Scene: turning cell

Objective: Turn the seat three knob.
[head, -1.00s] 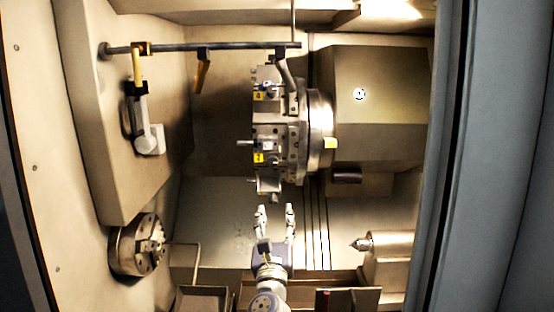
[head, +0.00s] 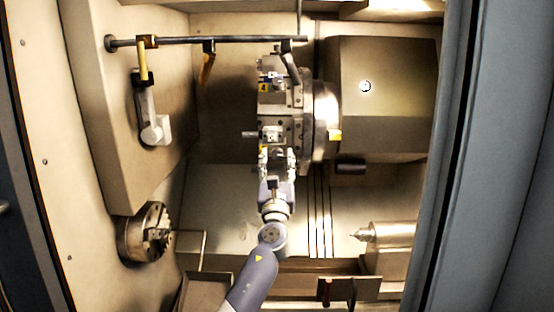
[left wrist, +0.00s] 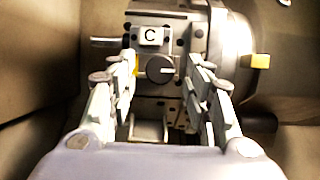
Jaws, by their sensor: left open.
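A round dark knob (left wrist: 160,69) with a white pointer line shows in the left wrist view, on the turret's face below a plate marked C (left wrist: 151,36). My left gripper (head: 277,153) is open and reaches up to the lower part of the turret (head: 283,118) in the head view. In the left wrist view its fingers (left wrist: 163,64) appear on either side of the knob, with nothing held. I cannot tell whether they touch it. A yellow label beside the knob is mostly hidden by the left finger, so its number cannot be read. My right gripper is not in view.
A chuck (head: 146,234) is at the lower left and a pointed tailstock (head: 388,236) at the lower right. A bar (head: 205,43) with hanging nozzles crosses the top. A yellow label (head: 264,87) sits higher on the turret. Free room lies left of my left arm.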

